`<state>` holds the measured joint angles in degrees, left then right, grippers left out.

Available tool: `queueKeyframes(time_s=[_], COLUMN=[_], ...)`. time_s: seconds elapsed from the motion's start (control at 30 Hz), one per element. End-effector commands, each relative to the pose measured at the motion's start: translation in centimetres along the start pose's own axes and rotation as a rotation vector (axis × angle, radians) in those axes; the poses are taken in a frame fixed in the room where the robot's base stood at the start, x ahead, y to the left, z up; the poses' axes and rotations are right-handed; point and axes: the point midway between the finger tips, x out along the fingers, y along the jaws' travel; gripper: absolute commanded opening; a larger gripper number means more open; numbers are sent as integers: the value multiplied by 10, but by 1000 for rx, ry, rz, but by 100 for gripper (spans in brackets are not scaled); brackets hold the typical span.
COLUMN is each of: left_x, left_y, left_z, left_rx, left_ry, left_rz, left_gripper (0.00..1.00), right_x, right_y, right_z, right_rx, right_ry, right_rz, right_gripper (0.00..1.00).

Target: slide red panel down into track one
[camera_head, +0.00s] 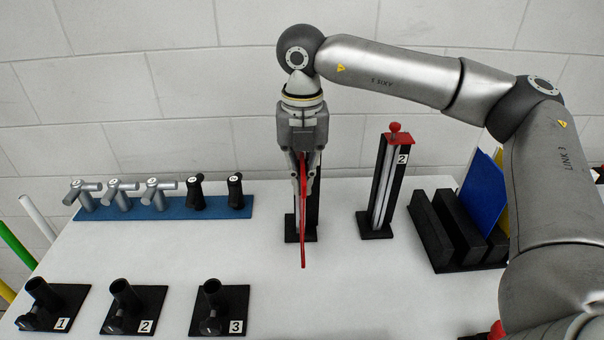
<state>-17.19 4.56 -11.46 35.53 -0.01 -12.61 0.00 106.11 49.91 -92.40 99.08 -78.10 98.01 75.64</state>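My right gripper (305,178) points down at the middle of the table. It is shut on the red panel (303,240), which shows nearly edge-on as a thin upright strip. Track one, a dark post on a black base (291,236), stands directly behind the gripper and panel and is mostly hidden. The panel's lower end shows in front of the base. I cannot tell whether any of its edge is inside the track. My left gripper is not in view.
A second track (384,190), marked 2 and with a red top, stands to the right. A black rack (435,235) holds a blue panel (484,195) at far right. A blue strip (160,208) with several handles and black numbered holders (222,310) are on the left.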

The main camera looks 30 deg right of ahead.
Motion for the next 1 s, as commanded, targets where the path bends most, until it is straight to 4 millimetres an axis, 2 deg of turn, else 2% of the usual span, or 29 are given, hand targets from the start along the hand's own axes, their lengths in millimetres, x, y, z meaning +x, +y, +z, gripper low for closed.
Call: queueKeyframes(time_s=[0.97,1.0], left_x=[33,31], left_y=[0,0], left_z=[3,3], left_rx=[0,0], left_ry=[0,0], left_rz=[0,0], left_gripper=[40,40], right_x=[41,39], right_y=[0,0], right_z=[0,0], right_rx=[0,0], right_ry=[0,0], right_rz=[0,0], right_gripper=[0,9])
